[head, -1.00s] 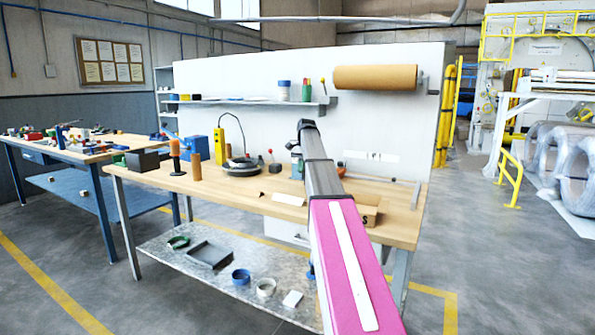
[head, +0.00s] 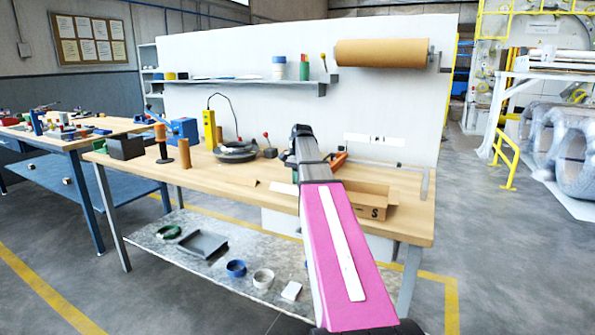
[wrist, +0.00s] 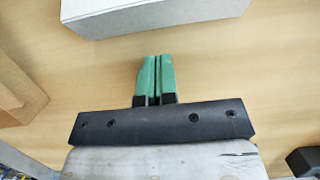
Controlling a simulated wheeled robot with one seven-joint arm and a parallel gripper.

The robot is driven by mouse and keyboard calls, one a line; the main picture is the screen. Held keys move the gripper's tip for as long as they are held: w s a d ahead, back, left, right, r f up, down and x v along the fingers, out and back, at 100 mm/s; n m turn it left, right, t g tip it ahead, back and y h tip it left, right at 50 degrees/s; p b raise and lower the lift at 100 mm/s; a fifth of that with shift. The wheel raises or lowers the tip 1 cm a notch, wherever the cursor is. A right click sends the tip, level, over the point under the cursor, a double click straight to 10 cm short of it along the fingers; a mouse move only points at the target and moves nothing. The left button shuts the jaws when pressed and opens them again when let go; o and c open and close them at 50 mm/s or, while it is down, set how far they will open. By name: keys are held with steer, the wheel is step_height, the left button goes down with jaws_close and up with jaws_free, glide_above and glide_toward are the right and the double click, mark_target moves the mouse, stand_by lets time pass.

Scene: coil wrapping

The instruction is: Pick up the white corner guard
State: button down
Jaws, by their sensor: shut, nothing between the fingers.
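A long white piece (wrist: 150,14) lies on the wooden bench at the top of the wrist view, partly cut off by the frame; I cannot tell for sure that it is the white corner guard. In the head view a flat white piece (head: 284,188) lies on the bench, partly behind my arm. My gripper (wrist: 156,60) shows green fingers in the wrist view, shut and empty, apart from the white piece with bare wood between.
An open cardboard box (head: 371,213) stands on the bench right of my arm. A black lifter-like disc (head: 236,153), a yellow device (head: 210,129) and brown cylinders (head: 184,153) stand to the left. A lower shelf (head: 157,252) holds tape rings and a tray.

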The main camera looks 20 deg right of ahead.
mark_target(282, 197)
steer(key=shift+s+a, duration=0.75)
steer(key=s+a, duration=0.6)
steer(key=shift+s+a, duration=0.2)
